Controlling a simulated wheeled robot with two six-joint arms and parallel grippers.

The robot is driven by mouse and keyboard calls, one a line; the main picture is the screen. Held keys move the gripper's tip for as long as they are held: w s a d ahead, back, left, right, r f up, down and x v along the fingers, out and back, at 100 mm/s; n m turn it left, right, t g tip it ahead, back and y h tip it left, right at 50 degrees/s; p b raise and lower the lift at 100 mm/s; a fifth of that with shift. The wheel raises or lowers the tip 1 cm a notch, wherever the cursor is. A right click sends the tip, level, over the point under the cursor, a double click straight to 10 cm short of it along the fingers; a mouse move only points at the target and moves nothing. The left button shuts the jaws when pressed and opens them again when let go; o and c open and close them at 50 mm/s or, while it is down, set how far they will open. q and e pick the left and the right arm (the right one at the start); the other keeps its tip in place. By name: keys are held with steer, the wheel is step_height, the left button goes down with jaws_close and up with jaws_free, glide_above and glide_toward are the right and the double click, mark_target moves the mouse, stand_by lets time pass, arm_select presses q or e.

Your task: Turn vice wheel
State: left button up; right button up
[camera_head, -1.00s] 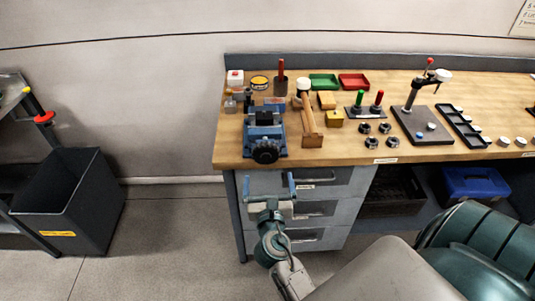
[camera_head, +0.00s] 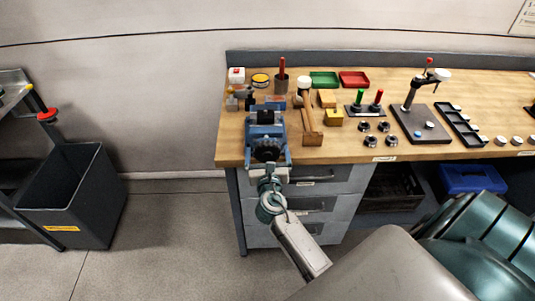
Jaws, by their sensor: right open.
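The blue vice (camera_head: 264,121) stands at the left front of the wooden workbench. Its black wheel (camera_head: 266,148) faces me at the bench's front edge. My right gripper (camera_head: 267,158) is open at the wheel, with its two blue fingers on the left and right sides of it. I cannot tell whether the fingers touch the wheel. The gripper body covers the area just below the wheel. My left gripper is not in view.
Drawers (camera_head: 315,205) are below the bench top (camera_head: 225,150). A dark bin (camera_head: 75,195) stands on the floor at left.

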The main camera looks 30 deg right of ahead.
steer(key=c, duration=1)
steer(key=shift+m, duration=0.4)
